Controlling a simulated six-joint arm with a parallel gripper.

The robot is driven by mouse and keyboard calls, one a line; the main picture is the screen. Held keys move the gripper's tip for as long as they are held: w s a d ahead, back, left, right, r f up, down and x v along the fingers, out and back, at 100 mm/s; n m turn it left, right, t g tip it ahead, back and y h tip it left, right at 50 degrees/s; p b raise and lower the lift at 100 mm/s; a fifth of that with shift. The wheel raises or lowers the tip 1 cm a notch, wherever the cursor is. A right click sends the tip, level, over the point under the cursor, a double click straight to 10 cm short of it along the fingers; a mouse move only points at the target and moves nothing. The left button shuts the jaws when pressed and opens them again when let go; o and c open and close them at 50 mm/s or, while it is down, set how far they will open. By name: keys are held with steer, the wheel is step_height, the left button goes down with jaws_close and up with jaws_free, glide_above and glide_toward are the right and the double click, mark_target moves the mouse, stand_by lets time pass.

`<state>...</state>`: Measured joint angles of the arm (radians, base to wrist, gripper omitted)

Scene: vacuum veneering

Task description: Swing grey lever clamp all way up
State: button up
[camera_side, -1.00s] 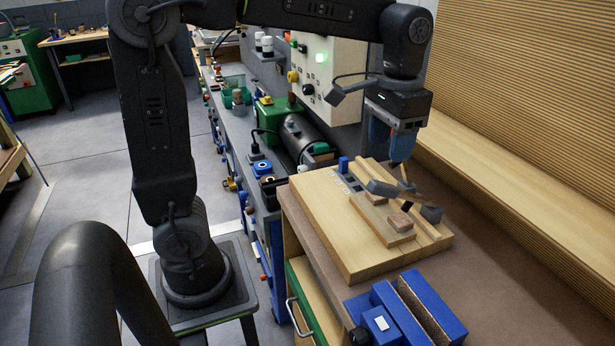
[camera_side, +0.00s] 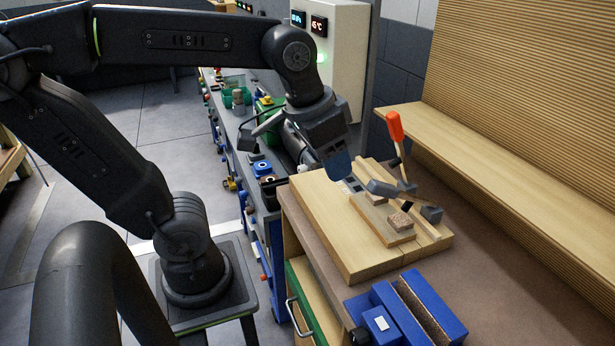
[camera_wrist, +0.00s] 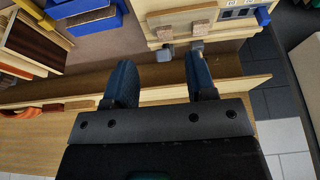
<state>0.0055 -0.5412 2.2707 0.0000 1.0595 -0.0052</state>
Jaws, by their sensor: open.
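The lever clamp stands on the wooden board (camera_side: 325,228) at its far right part in the side view. Its orange-red handle (camera_side: 395,128) points almost straight up on a thin stem. Grey clamp parts (camera_side: 382,188) sit low at its foot, and a grey block (camera_side: 432,214) is beside them. In the wrist view, grey blocks (camera_wrist: 197,47) show at the board's edge. My gripper (camera_side: 341,172) is left of the handle, tilted and apart from it, low above the board. In the wrist view my gripper's blue fingers (camera_wrist: 160,85) are spread with nothing held between them.
A small brown block (camera_side: 400,221) lies on a wooden strip on the board. A blue vise (camera_side: 400,308) stands at the front of the bench. A wooden ledge (camera_side: 500,172) and ribbed wall rise at the right. A control box (camera_side: 345,70) is behind my gripper.

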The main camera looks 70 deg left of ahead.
steer(key=shift+t, duration=0.8)
steer(key=shift+s+f, duration=1.65)
steer(key=shift+s, duration=0.15)
steer(key=shift+w, duration=0.1)
step_height(320, 180, up, 8)
steer(key=g, duration=0.6)
glide_above(383, 183)
step_height(383, 183, down, 14)
steer(key=shift+d+r, duration=0.1)
steer(key=shift+r, duration=0.15)
steer(key=shift+c, duration=0.3)
jaws_close()
